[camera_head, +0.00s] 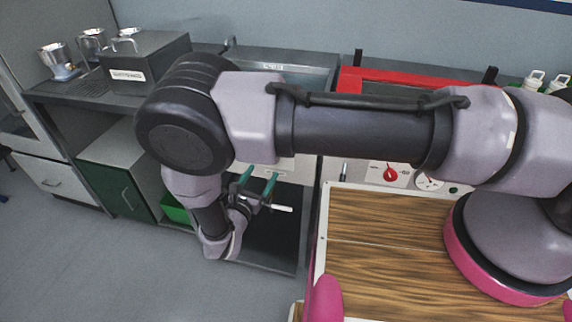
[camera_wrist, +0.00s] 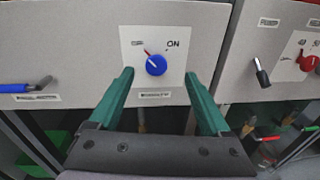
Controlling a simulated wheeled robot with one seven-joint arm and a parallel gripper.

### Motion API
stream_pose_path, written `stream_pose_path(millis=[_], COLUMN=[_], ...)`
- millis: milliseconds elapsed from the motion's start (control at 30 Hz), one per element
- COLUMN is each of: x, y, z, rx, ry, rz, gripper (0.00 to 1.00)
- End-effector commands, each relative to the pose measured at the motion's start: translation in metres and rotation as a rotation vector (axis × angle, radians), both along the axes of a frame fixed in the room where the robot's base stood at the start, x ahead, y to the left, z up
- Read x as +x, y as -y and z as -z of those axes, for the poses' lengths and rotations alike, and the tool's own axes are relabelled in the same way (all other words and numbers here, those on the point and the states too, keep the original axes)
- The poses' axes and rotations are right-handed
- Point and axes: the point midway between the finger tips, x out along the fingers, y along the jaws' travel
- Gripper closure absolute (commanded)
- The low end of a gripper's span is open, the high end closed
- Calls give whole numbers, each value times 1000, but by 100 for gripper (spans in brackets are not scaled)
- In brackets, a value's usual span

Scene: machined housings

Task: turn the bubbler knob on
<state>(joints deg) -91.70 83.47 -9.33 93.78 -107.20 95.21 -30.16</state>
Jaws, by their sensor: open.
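A round blue knob (camera_wrist: 156,65) sits on a white plate on a grey panel in the wrist view. "ON" is printed at its upper right, and a smaller mark is at its upper left. Its red pointer line points up and left, away from "ON". The label below it is too small to read surely. My gripper (camera_wrist: 159,75) is open, with its two green fingertips on either side of the knob and nothing between them. I cannot tell whether they touch the panel. My gripper also shows in the head view (camera_head: 258,180), where my arm hides the knob.
A blue-handled lever (camera_wrist: 28,87) is at left on the same panel. A neighbouring panel at right has a red knob (camera_wrist: 307,62) and a black lever (camera_wrist: 262,76). A wood-topped surface (camera_head: 380,255) stands right of my gripper. Open floor (camera_head: 120,260) lies at left.

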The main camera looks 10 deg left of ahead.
Motion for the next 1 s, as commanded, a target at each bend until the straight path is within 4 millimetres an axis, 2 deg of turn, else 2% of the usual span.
stream_pose_path(millis=[33, 133, 267, 700, 833, 1000], x=[-8, -16, -11, 66, 81, 89], y=[-3, -7, -8, -1, 0, 0], z=[11, 21, 24, 24, 24, 24], rx=[-25, -52, -61, -60, -59, -59], ry=[11, 24, 28, 25, 25, 25], rz=[-42, -89, -103, -97, -98, -99], gripper=[18, 18, 18, 18, 18, 18])
